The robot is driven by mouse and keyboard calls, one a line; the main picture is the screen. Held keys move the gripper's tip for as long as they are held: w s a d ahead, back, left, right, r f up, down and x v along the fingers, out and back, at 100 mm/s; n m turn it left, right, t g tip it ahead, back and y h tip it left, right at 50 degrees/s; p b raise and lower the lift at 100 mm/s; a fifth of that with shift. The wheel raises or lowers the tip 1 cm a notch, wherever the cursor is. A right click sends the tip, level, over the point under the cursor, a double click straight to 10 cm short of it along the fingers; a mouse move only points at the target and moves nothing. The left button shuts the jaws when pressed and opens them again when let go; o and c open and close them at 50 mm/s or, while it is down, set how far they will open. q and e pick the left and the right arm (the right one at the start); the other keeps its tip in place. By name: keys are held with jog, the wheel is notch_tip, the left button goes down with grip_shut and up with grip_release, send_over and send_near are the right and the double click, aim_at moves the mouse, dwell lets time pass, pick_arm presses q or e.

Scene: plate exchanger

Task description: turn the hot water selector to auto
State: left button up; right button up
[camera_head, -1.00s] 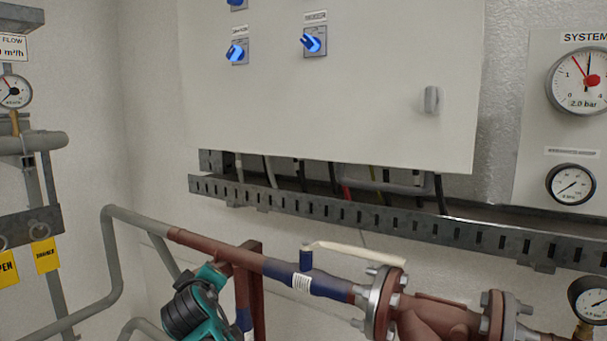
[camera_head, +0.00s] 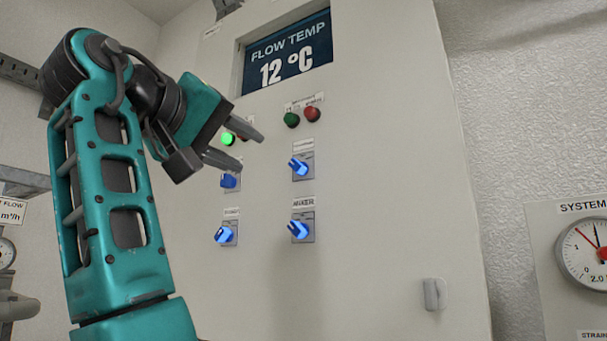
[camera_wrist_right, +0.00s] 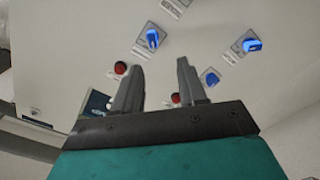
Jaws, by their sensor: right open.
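Several blue selector knobs sit on the white cabinet front: an upper left knob (camera_head: 228,181), an upper right knob (camera_head: 300,168), a lower left knob (camera_head: 224,235) and a lower right knob (camera_head: 299,230). Their labels are too small to read, so I cannot tell which is the hot water selector. My right gripper (camera_head: 250,151) is open and empty, in front of the cabinet above the upper left knob. In the right wrist view its fingers (camera_wrist_right: 160,66) stand apart, with blue knobs (camera_wrist_right: 152,38) beyond them. My left gripper is not in view.
The cabinet (camera_head: 385,200) has a display (camera_head: 288,55) reading 12 °C, a lit green lamp (camera_head: 228,138), a dark green button (camera_head: 291,119), a red one (camera_head: 312,114) and a handle (camera_head: 435,294). A pressure gauge (camera_head: 585,252) hangs at the right.

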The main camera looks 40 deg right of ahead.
aim_at(294, 166)
jog(key=x, duration=0.8)
jog(key=r+p+x, duration=0.1)
jog(key=x, duration=0.3)
jog(key=shift+s+d, duration=0.25)
jog(key=shift+s, duration=0.15)
jog(key=shift+c, duration=0.4)
jog(key=shift+f, duration=0.1)
grip_shut()
